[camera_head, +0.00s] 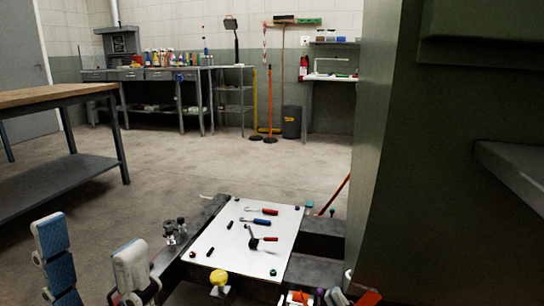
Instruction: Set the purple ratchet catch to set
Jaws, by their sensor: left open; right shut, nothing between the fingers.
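A white panel (226,240) lies on a dark metal frame at the bottom centre. It carries a red-handled lever (264,211), a blue-handled lever (256,222) and a black lever with a red end (262,240). I cannot clearly make out the purple ratchet catch; a small purplish spot (320,292) shows by the bottom edge. My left gripper (92,240) is open and empty at the lower left, its two fingers wide apart, left of the panel. My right gripper (338,296) seems to show only as pale fingertips at the bottom edge, shut and empty.
A yellow knob (219,278) stands at the panel's front edge, and dark clamps (175,230) stand on its left. A large green fuselage wall (450,150) fills the right side. A wooden-topped bench (50,96) stands at left. The floor behind the panel is clear.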

